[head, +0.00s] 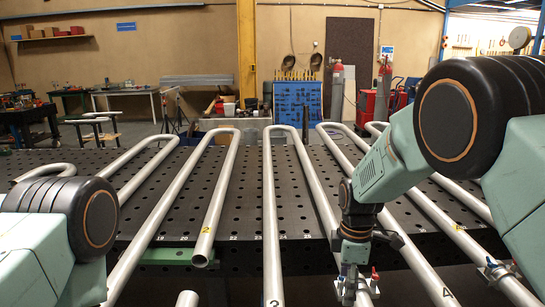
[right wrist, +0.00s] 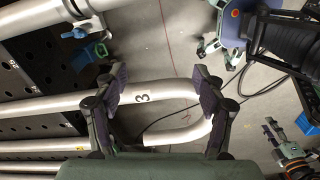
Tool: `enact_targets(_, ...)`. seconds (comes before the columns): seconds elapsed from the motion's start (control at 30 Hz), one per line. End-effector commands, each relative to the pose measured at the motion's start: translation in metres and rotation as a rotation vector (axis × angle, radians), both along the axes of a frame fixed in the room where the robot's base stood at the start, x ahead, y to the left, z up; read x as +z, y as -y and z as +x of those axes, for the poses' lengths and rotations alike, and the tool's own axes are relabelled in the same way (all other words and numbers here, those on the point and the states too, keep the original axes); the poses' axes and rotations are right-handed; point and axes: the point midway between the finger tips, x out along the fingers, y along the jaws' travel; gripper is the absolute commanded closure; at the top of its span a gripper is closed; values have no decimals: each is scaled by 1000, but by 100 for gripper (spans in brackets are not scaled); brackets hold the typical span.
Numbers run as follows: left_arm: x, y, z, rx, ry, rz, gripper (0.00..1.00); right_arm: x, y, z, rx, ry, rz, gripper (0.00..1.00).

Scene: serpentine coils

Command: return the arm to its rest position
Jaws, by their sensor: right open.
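Nothing is clearly held. My right arm (head: 405,150) reaches in from the right, bent downward. My left arm (head: 60,225) shows only in part at the lower left; its gripper is outside the frame.
Long serpentine tubes (head: 219,190) lie across the black perforated table (head: 245,185). Some ends overhang its front edge. A clamp (head: 493,268) sits on a tube at the right. A blue tool board (head: 297,105) and gas cylinders (head: 337,90) stand behind the table.

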Motion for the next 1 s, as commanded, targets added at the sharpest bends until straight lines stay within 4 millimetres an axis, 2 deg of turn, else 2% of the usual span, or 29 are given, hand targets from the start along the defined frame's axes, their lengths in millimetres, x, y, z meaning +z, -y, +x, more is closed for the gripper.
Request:
enact_targets(0.03,-11,0,0,0,0,0,60,-24,3,-8,-27,-14,-2,30)
enact_targets(0.27,-33,0,0,0,-1,0,60,-88,15,-32,-177,-12,-7,30)
enact_targets(0.47,-61,0,0,0,-1,0,60,-162,28,-73,-354,-14,-13,30)
enact_targets(0.6,-87,0,0,0,0,0,60,-225,39,-117,-521,-13,-18,30)
enact_targets(0.67,-99,0,0,0,0,0,60,-249,43,-139,-596,-13,-20,30)
enact_targets(0.8,-126,0,-1,0,-1,0,60,-303,51,-193,-779,-12,-21,30)
enact_targets(1.0,-168,-1,-1,0,-1,0,60,-363,59,-280,-1062,-15,-19,30)
